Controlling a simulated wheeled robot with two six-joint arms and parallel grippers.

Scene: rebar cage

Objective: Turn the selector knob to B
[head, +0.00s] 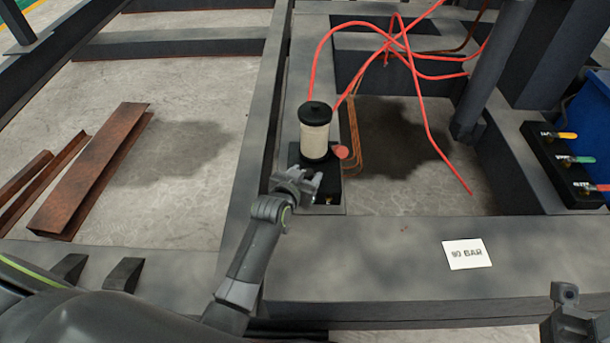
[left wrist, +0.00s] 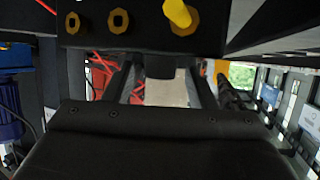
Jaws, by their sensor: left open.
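I cannot make out a mark B or a clear selector knob. A pale cylinder with a black cap (head: 315,132) stands upright on a black block, with a round red part (head: 341,152) beside its foot. My left gripper (head: 312,183) is open just in front of the cylinder, low over the block. In the left wrist view its two fingers (left wrist: 162,88) reach forward, with a dark stub and a pale surface seen between them; I cannot tell whether they touch. My right gripper's body (head: 575,322) is cut off at the lower right; its fingers are hidden.
A dark block with brass fittings (left wrist: 118,20) and a yellow part (left wrist: 178,13) spans the top of the left wrist view. Red hoses (head: 420,95) loop behind the cylinder. A panel (head: 550,165) has yellow, green and red handles. A "90 BAR" card (head: 467,254) lies on the front beam.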

